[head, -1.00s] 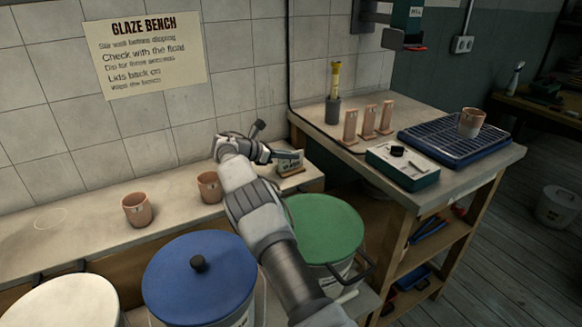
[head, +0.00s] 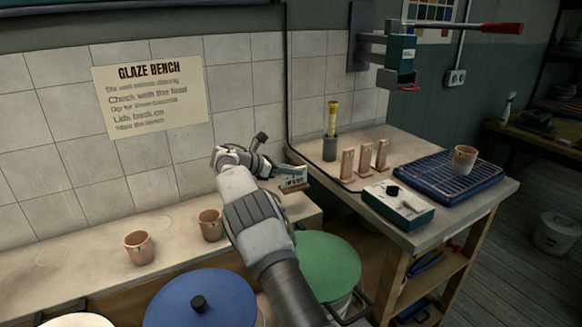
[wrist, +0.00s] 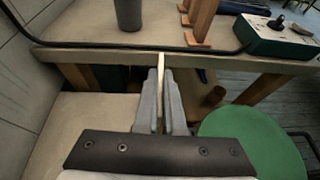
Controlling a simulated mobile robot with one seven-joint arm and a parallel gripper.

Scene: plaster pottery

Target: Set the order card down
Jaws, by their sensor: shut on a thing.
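The order card (head: 293,177) is a small pale card with dark marks and a wooden strip along its foot. My gripper (head: 273,170) is shut on it, coming from the left in the head view. The card appears raised above the right end of the low ledge, near the side of the work table. In the wrist view the card (wrist: 161,66) shows edge-on as a thin pale strip between the two fingers, in front of the table edge. Its lower part is hidden there.
A green-lidded bucket (head: 328,262) and a blue-lidded bucket (head: 200,297) stand before the ledge (head: 85,260), with two clay cups (head: 138,247) on it. The work table (head: 345,205) carries upright clay tiles (head: 365,160), a green box (head: 398,205) and a blue rack (head: 440,180).

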